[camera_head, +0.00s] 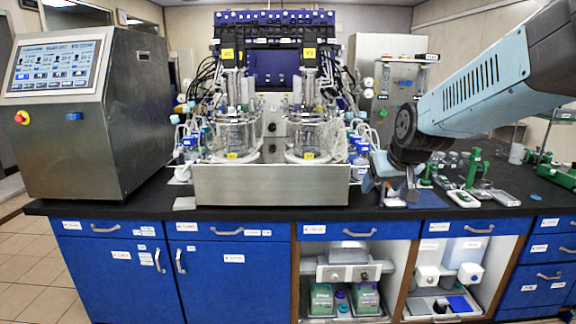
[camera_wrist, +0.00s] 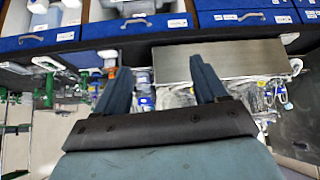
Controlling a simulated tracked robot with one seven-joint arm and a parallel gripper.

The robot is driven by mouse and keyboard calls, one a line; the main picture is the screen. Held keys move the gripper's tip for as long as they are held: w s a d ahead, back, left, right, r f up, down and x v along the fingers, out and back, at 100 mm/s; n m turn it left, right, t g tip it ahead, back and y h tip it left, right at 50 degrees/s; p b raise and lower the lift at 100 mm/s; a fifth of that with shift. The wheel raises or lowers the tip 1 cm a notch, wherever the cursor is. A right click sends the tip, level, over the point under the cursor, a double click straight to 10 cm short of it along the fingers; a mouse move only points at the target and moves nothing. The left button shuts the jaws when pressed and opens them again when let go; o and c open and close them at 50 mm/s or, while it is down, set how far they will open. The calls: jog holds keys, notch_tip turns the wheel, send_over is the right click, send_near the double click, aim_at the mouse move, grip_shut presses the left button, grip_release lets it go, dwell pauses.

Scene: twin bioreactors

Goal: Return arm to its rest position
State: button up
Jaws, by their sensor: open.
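My arm (camera_head: 480,95) reaches in from the right in the head view, light blue and grey, with its dark wrist joint over the bench. My gripper (camera_head: 390,187) hangs low near the bench's front, right of the steel tray front of the bioreactors. In the wrist view my gripper (camera_wrist: 160,66) shows two dark blue fingers spread apart, with nothing held between them. Whether the fingertips touch anything on the bench cannot be told.
Twin glass bioreactors (camera_head: 236,135) stand behind the steel tray front (camera_head: 270,186). A control cabinet (camera_head: 95,110) is at left. Green-and-clear labware (camera_head: 475,170) crowds the bench right of my gripper. Blue drawers (camera_head: 360,230) and open shelves lie below the black bench edge.

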jog(key=s+d+r+m+g, duration=0.1)
jog(key=s+r+g, duration=0.1)
jog(key=s, duration=1.8)
jog(key=shift+h, duration=0.3)
jog(key=shift+d, duration=0.1)
